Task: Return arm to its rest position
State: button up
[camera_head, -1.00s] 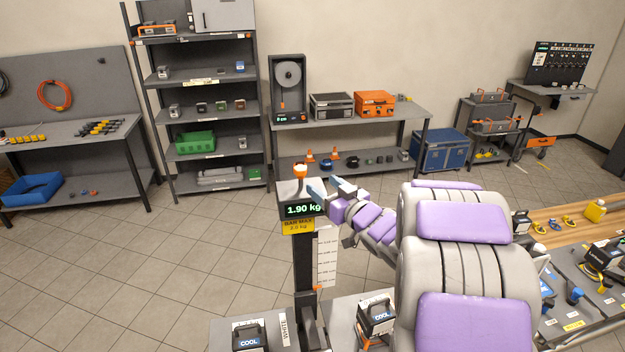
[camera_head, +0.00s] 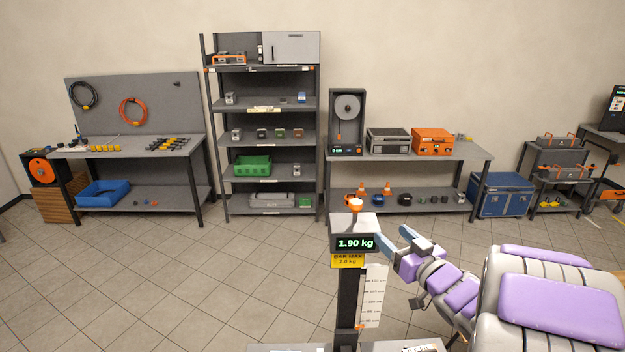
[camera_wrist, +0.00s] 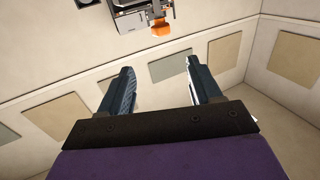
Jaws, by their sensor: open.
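My gripper (camera_head: 394,240) is at the end of my purple and grey arm, at the lower right of the head view. It is just right of a scale post with a display (camera_head: 355,243) that reads 1.90 kg. In the wrist view, the two dark blue fingers of my gripper (camera_wrist: 157,85) are wide apart with nothing between them. Beyond them the wrist view shows wall with tan and grey panels. An orange-topped thing (camera_wrist: 161,26) shows at the top of that view.
A yellow "BAR MAX" label (camera_head: 348,260) is below the display. Along the back wall stand a workbench (camera_head: 125,148), a shelf rack (camera_head: 265,137), a table with an orange case (camera_head: 432,142) and a blue chest (camera_head: 502,194). The tiled floor at left is clear.

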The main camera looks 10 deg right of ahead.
jog(key=s+a+f+m+g+h+b, duration=0.1)
jog(key=s+f+m+g+h+b, duration=0.1)
jog(key=s+f+g+h+b, duration=0.45)
jog(key=s+f+m+g+h+b, duration=0.1)
jog(key=s+f+m+g+b, duration=0.2)
jog(key=f, duration=0.7)
jog(key=s+a+f+n+g+y+b, duration=0.1)
jog(key=s+a+f+g+b, duration=0.2)
jog(key=s, duration=0.6)
jog(key=s+a+f+n+g+y+b, duration=0.1)
jog(key=s+a+f+g+b, duration=0.1)
jog(key=s+a, duration=0.6)
jog(key=s+a+f+g+y+b, duration=0.2)
jog(key=s+a+f+g, duration=0.3)
jog(key=s, duration=0.5)
jog(key=shift+s+a+f+n+b, duration=0.2)
jog(key=shift+a+f+n+b, duration=0.25)
jog(key=shift+b, duration=0.4)
